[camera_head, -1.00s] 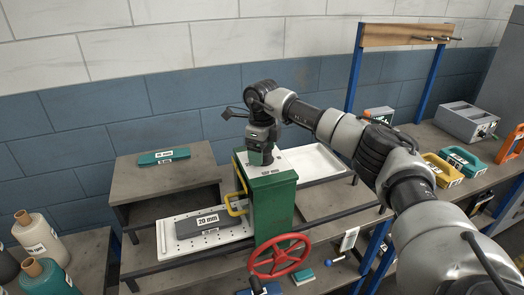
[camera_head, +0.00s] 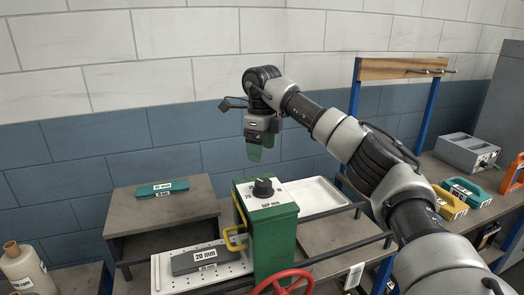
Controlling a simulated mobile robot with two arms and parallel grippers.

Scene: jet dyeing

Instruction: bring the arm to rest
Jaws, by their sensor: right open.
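My right arm (camera_head: 370,155) comes in from the right and reaches over the bench. My right gripper (camera_head: 254,152) hangs pointing down in the air, above and slightly left of the green machine box (camera_head: 277,240). Its greenish fingers are open, with nothing seen between them. A black knob (camera_head: 263,188) stands on the box's white top plate, which has a gap label in mm. The gripper is apart from the knob. My left gripper does not show.
A red handwheel (camera_head: 283,281) and a yellow handle (camera_head: 236,238) are on the box. A 20 mm grey block (camera_head: 193,261) lies on a perforated white plate. A white tray (camera_head: 318,194) is behind. Teal (camera_head: 463,191) and yellow (camera_head: 449,205) handled pieces lie right.

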